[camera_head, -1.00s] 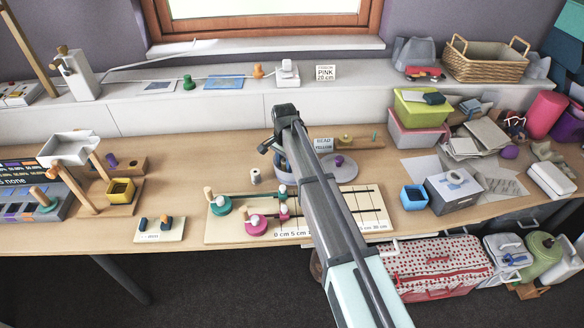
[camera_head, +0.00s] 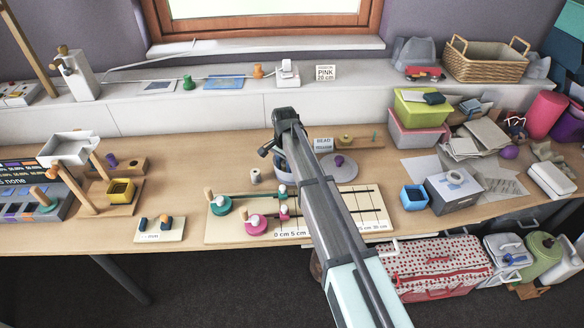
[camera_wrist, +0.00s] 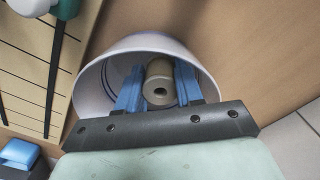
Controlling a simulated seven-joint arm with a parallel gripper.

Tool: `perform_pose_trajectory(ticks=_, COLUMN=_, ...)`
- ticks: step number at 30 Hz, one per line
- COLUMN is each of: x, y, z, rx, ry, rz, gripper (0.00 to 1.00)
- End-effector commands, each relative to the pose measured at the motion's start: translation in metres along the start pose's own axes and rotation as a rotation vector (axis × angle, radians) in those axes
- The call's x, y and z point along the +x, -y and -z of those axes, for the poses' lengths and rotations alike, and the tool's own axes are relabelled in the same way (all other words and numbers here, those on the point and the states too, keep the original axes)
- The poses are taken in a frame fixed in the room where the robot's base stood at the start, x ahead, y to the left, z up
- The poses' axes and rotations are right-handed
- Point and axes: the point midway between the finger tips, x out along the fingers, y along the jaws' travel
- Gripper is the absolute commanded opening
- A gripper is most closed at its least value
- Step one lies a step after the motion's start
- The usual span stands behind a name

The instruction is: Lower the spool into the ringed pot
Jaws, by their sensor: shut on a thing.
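In the wrist view, my gripper (camera_wrist: 159,72) has its two blue fingers shut on a pale tan spool (camera_wrist: 159,90), whose end with a dark hole faces the camera. The spool and fingers appear within the mouth of a white pot (camera_wrist: 91,88) with a blue ring line. How deep the spool is, and whether it touches the pot's floor, I cannot tell.
A small spool (camera_head: 255,176) stands on the table left of the pot. In front is a ruled board (camera_head: 375,215) with green and pink pieces. A blue open box (camera_head: 414,197) stands farther right.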

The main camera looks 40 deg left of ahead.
Motion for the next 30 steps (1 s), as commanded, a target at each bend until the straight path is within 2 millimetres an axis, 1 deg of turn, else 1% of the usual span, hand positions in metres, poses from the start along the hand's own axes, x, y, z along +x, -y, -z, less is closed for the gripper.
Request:
perform_pose_trajectory(ticks=14, x=0.0035, y=0.0, z=0.0, rx=0.0, ry=0.0, rz=0.0, gripper=0.07)
perform_pose_trajectory(ticks=15, x=0.0035, y=0.0, z=0.0, rx=0.0, ry=0.0, rz=0.0, gripper=0.37)
perform_pose_trajectory(ticks=24, x=0.0034, y=0.0, z=0.0, rx=0.0, ry=0.0, rz=0.0, gripper=0.66)
perform_pose_trajectory(ticks=30, x=0.0033, y=0.0, z=0.0, rx=0.0, ry=0.0, rz=0.0, gripper=0.66)
